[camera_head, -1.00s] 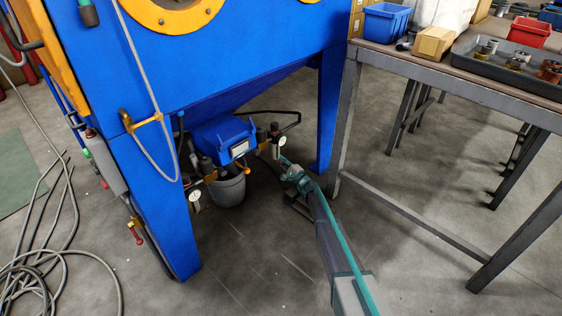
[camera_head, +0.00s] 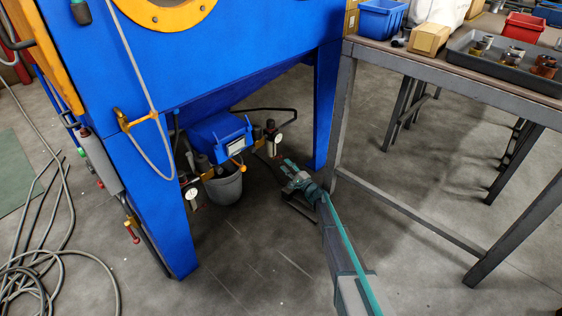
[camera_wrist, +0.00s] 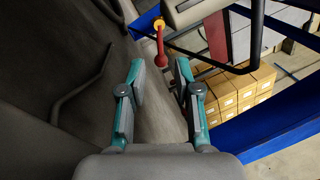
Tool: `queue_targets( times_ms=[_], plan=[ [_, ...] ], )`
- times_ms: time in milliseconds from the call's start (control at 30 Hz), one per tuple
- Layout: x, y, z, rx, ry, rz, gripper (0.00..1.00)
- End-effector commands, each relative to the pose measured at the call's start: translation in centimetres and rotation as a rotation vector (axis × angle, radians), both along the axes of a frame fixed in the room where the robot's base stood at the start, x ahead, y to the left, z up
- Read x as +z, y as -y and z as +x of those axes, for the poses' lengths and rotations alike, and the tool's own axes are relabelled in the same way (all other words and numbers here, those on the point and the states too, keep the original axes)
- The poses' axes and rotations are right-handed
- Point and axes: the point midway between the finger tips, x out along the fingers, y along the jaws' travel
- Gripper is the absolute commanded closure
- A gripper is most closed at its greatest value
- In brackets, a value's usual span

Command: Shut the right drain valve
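The blue blaster cabinet (camera_head: 230,75) has a regulator with a round white gauge (camera_head: 278,138) under its right side. In the wrist view, a red valve handle (camera_wrist: 160,47) hangs down from an orange pivot, below a pale grey body (camera_wrist: 192,10); this looks like the right drain valve. My gripper (camera_wrist: 160,68) is open and empty, its teal fingertips spread just short of the handle's lower end, apart from it. In the head view my gripper (camera_head: 288,168) is low, below and right of the right gauge; the valve handle is too small there to make out clearly.
A grey bucket (camera_head: 223,187) and another gauge (camera_head: 192,193) stand left of my gripper. The cabinet's right blue leg (camera_head: 325,110) and a metal workbench (camera_head: 345,115) are close on the right. A dark bent tube (camera_wrist: 82,82) shows in the wrist view. Cardboard boxes (camera_wrist: 240,90) are beyond.

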Motion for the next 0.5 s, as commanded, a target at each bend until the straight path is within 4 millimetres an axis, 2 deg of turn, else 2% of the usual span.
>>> queue_targets(
  times_ms=[33, 233, 500],
  plan=[
    [-0.1, 0.9, -0.9, -0.003, -0.001, -0.001, 0.67],
    [-0.6, 2.8, -2.7, -0.002, -0.001, 0.0, 0.67],
    [-0.9, 3.6, -3.3, -0.001, 0.0, 0.0, 0.67]
  ],
)
